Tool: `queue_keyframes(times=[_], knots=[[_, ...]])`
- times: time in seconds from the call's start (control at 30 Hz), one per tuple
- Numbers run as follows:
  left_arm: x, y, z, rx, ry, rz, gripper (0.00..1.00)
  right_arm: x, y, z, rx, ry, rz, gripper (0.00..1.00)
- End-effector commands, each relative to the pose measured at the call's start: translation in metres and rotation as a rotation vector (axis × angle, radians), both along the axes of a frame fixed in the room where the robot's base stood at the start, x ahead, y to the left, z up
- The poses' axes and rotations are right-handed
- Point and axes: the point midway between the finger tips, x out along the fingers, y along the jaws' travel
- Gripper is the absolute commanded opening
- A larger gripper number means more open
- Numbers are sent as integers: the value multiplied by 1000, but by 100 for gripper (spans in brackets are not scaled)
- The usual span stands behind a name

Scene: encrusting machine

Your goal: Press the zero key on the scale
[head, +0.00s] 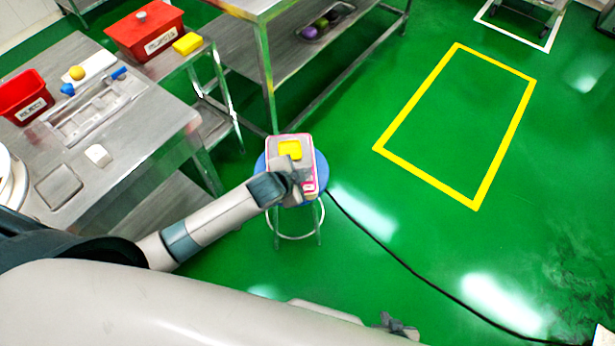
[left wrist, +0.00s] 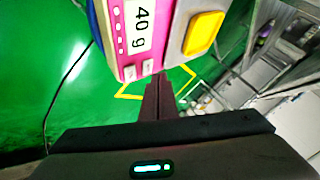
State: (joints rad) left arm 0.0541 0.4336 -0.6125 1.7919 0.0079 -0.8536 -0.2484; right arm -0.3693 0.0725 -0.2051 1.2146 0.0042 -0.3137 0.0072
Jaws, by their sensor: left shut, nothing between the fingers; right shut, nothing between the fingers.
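The scale (head: 308,153) stands on a blue round stool (head: 321,168), with a yellow block (head: 289,149) on its pan. In the left wrist view, the scale's pink front (left wrist: 122,38) shows a display (left wrist: 139,28) reading 40 g and two small pale keys (left wrist: 139,70) beside it. The key labels are too small to read. My left gripper (head: 293,192) is shut and empty at the front of the scale. In the left wrist view, its fingertips (left wrist: 159,80) are close to the keys; I cannot tell whether they touch. My right gripper (head: 400,326) is shut and empty, low in the head view.
A steel shelf table (head: 262,85) stands behind the stool. A black cable (head: 420,275) crosses the green floor. A yellow-outlined floor area (head: 455,125) to the right is clear.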

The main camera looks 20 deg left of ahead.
Motion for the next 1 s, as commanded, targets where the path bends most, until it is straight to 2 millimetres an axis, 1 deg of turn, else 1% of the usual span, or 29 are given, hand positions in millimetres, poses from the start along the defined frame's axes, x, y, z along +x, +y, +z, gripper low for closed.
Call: queue_keyframes(times=[0.43, 0.73, 1.0], knots=[[0, 0, 0, 0, 0, 0, 0, 0, 0, 0, 0, 0, 0, 0], [0, 0, -8, 0, 0, 0, 0, 0, 0, 1, 0, 0, 0, 0], [0, 0, -8, 0, 0, 0, 0, 0, 0, 1, 0, 1, 0, 0]])
